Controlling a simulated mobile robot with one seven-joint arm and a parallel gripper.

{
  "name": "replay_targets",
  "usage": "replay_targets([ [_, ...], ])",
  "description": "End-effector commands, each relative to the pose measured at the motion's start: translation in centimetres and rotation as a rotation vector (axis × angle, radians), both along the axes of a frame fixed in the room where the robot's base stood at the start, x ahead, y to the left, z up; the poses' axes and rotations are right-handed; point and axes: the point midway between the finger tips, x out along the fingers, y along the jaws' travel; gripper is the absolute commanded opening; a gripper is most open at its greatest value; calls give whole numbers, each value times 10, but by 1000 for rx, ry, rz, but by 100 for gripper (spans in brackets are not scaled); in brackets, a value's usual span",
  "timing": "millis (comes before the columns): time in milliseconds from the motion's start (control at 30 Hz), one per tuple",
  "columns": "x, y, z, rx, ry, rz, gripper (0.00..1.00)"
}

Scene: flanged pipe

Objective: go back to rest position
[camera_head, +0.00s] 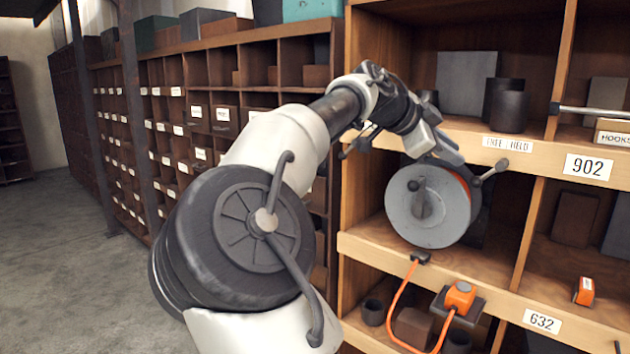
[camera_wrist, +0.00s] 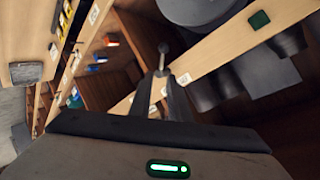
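My gripper (camera_head: 455,157) is at the end of my arm, in front of the shelf edge and just above the grey cable reel (camera_head: 450,222). In the wrist view my gripper (camera_wrist: 160,85) shows two dark fingers with a narrow gap between them. A knob on a short rod (camera_wrist: 163,49) shows at the fingertips. I cannot tell whether the fingers touch the rod. A similar knobbed lever (camera_head: 492,172) shows beside my gripper in the head view. The reel stands upright in its compartment, with its upper edge partly hidden by my gripper.
The wooden shelf (camera_head: 375,243) has compartments labelled 902 and 632. An orange plug (camera_head: 460,296) and cable (camera_head: 396,305) are below the reel. Dark cylinders (camera_head: 507,108) stand above. A metal rod (camera_head: 590,111) juts at right. Open floor (camera_head: 60,260) lies at left.

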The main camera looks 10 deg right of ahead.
Motion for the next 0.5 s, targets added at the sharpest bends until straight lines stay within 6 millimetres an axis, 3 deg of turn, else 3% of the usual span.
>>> replay_targets([
  [133,-21,-31,-49,142,100,25,17],
  [200,-38,-43,-91,263,188,80,17],
  [267,-56,-41,-130,383,269,168,17],
  [300,-67,-33,-152,452,318,241,17],
  [400,-92,3,-186,578,411,460,17],
  [500,-118,52,-195,630,474,715,17],
])
